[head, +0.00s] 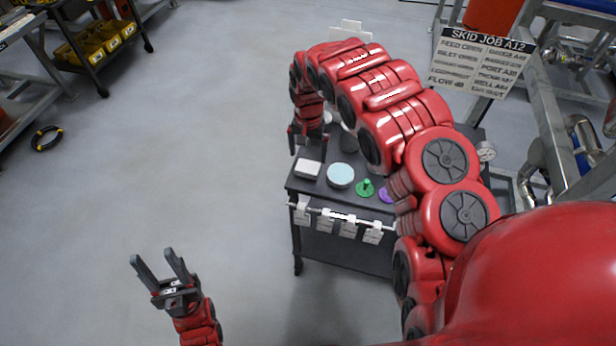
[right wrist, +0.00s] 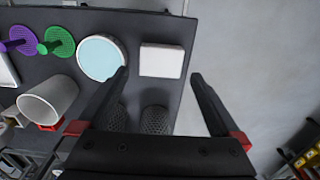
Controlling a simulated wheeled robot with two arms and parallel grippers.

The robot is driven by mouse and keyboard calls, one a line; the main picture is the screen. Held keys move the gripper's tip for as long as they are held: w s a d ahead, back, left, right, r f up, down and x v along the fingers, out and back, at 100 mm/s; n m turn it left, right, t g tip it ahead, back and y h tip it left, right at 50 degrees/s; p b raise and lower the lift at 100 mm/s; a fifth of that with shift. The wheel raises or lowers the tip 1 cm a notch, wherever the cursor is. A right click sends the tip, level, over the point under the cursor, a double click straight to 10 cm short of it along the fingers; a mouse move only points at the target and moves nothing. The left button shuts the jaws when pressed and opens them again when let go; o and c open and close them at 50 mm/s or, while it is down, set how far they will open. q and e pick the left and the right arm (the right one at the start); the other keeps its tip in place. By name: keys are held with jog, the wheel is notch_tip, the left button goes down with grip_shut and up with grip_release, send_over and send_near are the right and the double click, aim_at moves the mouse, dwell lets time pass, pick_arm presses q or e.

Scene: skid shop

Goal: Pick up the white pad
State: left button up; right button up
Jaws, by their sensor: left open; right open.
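The white pad (head: 308,168) is a small rectangular block lying flat at the left edge of the dark cart top. It also shows in the right wrist view (right wrist: 161,61), beyond and roughly between my fingertips. My right gripper (head: 308,143) is open and empty at the cart's left side; it also shows in the right wrist view (right wrist: 159,76). It appears apart from the pad, though the height gap is hard to tell. My left gripper (head: 152,257) is open and empty over the bare floor at the lower left.
The cart (right wrist: 140,20) also holds a round light-blue-topped thing (head: 340,175) close beside the pad, green (head: 365,188) and purple (head: 386,195) knobbed discs, a white cup (right wrist: 48,100) and dark mesh cups (right wrist: 157,120). White tags (head: 348,229) hang along its front rail.

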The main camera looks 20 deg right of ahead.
aim_at(308, 166)
jog(key=shift+f, duration=0.65)
jog(key=shift+f+p, duration=0.65)
jog(key=shift+f, duration=0.05)
notch_tip(308, 166, down, 3)
jog(key=shift+w+r+p, duration=0.1)
jog(key=shift+p, duration=0.45)
jog(key=shift+f, duration=0.45)
jog(key=c, duration=1.1)
jog(key=shift+w+r, duration=0.1)
jog(key=shift+w, duration=0.05)
